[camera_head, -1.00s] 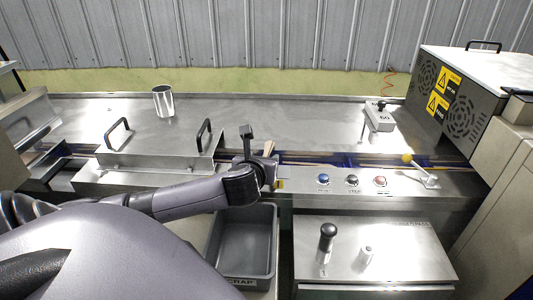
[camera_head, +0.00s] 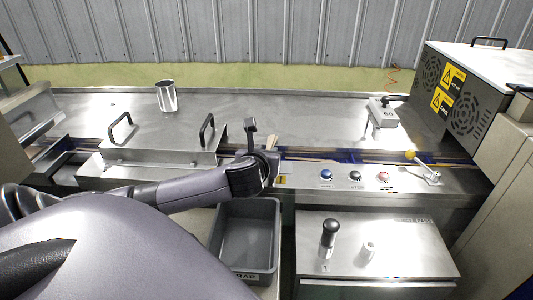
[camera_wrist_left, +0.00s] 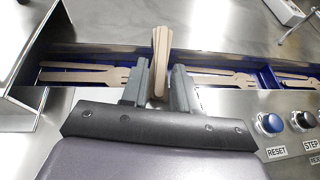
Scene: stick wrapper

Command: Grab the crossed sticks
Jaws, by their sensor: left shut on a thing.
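My left gripper (camera_wrist_left: 160,88) is shut on light wooden sticks (camera_wrist_left: 160,50), which stand up between its two grey fingers in the left wrist view. Whether they cross is hard to tell. In the head view my left gripper (camera_head: 272,163) is over the blue-lined channel, just right of the metal cover. More wooden sticks lie in the channel: a crossed-looking pair on the left (camera_wrist_left: 85,74), another group on the right (camera_wrist_left: 222,78), and one at the far right (camera_wrist_left: 297,80). My right gripper is not in view.
A panel with a blue button (camera_head: 326,174), a black one and a red one lies right of the gripper. A grey scrap bin (camera_head: 247,270) is below. A handled metal cover (camera_head: 160,140) is left. A metal cup (camera_head: 167,97) stands behind.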

